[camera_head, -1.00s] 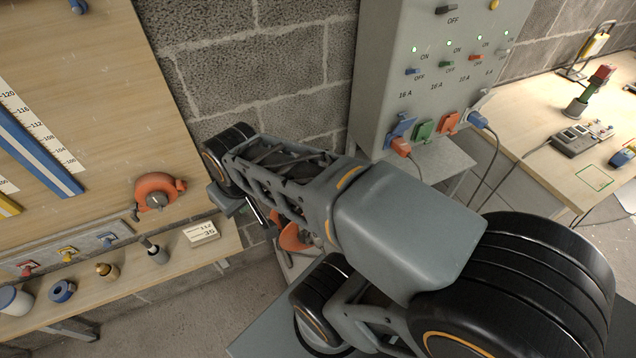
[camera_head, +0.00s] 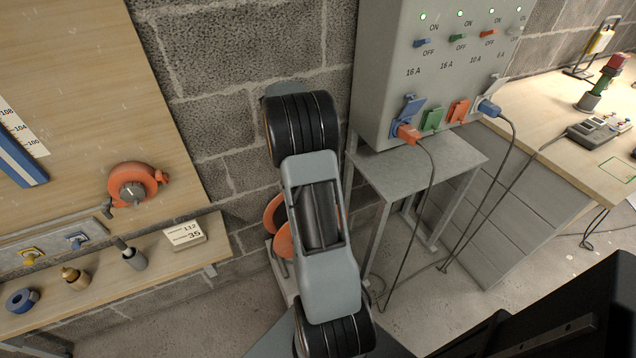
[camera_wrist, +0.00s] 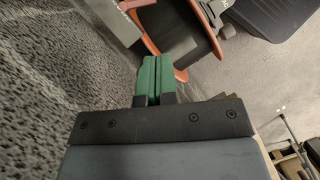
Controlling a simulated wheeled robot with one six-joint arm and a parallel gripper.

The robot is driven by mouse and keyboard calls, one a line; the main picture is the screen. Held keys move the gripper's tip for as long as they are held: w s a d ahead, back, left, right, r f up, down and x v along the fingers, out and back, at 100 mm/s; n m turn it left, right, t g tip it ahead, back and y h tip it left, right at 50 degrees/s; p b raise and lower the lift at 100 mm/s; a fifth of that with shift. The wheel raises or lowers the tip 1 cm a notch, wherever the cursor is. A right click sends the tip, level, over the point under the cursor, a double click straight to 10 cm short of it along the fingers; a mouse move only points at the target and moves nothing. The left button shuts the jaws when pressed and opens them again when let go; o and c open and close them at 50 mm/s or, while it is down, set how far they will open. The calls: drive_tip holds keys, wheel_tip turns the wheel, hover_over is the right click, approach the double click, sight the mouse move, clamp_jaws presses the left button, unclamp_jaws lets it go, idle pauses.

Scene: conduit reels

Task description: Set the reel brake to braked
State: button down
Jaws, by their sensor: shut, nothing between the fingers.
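The orange reel (camera_head: 283,238) stands low by the block wall in the head view, mostly hidden behind my arm. Orange curved parts, probably of this reel (camera_wrist: 207,45), show just beyond my fingers in the wrist view, with a grey part beside them. My gripper (camera_wrist: 151,62) has green fingertips pressed together with nothing between them. The tips overlap the orange in the picture; whether they touch it I cannot tell. In the head view my gripper is hidden behind my arm. I cannot make out the brake lever or its setting.
A grey switch box (camera_head: 385,75) with plugged-in cables hangs above a small grey table (camera_head: 420,170). A wooden bench (camera_head: 560,150) stands at right. At left, a shelf (camera_head: 110,290) sits below a board with an orange round device (camera_head: 137,185). Dangling cables cross the floor right of my arm.

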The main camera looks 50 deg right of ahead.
drive_tip(key=shift+s+d+f, duration=0.1)
drive_tip(key=shift+d+f, duration=0.3)
drive_tip(key=shift+d, duration=0.05)
drive_tip(key=b+x, duration=0.1)
drive_tip(key=x, duration=0.9)
drive_tip(key=shift+b, duration=0.4)
